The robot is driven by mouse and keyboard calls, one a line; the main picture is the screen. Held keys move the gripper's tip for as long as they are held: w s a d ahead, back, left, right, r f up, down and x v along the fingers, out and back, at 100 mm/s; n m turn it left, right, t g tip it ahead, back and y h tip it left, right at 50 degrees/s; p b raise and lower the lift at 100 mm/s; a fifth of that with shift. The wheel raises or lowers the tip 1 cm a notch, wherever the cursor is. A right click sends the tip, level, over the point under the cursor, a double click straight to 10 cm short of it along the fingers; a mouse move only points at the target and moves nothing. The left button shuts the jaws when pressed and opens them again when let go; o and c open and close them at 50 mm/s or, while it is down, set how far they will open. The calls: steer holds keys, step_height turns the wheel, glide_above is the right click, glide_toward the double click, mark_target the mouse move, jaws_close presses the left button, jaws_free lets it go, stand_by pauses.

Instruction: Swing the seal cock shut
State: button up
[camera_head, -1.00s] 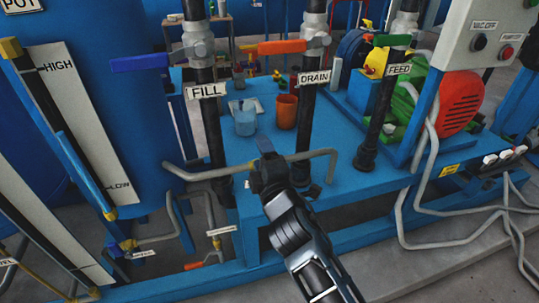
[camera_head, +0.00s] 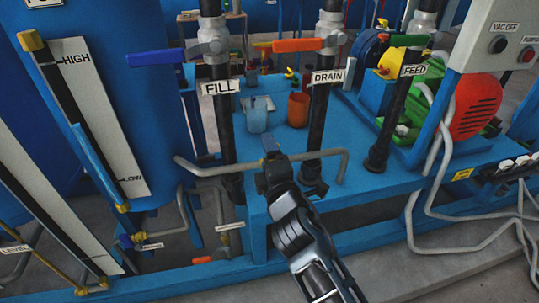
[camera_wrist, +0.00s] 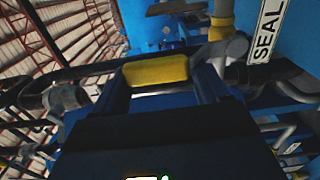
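The SEAL label (camera_wrist: 268,32) stands at the right of the wrist view, beside a grey fitting (camera_wrist: 228,47) and a yellow pipe piece (camera_wrist: 222,12). My gripper (camera_wrist: 160,84) shows two dark fingers standing apart. A yellow block (camera_wrist: 155,70) shows between or just beyond the fingertips; contact is not clear. In the head view my gripper (camera_head: 270,160) overlaps the bent grey pipe in front of the blue skid. I cannot pick out the seal cock in that view.
The FILL valve has a blue handle (camera_head: 155,57), the DRAIN valve an orange one (camera_head: 298,45) and the FEED valve a green one (camera_head: 400,41). The bent grey pipe (camera_head: 330,153) crosses close by. Cups (camera_head: 298,108) stand on the blue skid (camera_head: 345,185). Hoses (camera_head: 430,215) hang at right.

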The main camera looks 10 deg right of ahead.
steer(key=s, duration=0.7)
steer(key=shift+s, duration=0.4)
steer(key=shift+s+f, duration=0.1)
steer(key=s+d+f+m+g+p, duration=0.1)
steer(key=s+d+m, duration=0.15)
steer(key=s, duration=0.55)
steer(key=s+d+f+m+y+p, duration=0.1)
steer(key=s+m, duration=0.2)
steer(key=s, duration=0.5)
steer(key=s+d+f+m+g+p, duration=0.1)
steer(key=s+f+m, duration=0.15)
steer(key=s, duration=0.45)
steer(key=s+d+r+m+p, duration=0.1)
steer(key=s+d+r+m, duration=0.1)
steer(key=s+r+m, duration=0.3)
steer(key=s+d+r+m+g+h+p, duration=0.1)
steer(key=s+d+r+m, duration=0.2)
steer(key=s, duration=1.1)
step_height(320, 180, up, 4)
steer(key=shift+m+p, duration=0.35)
steer(key=shift+m, duration=0.75)
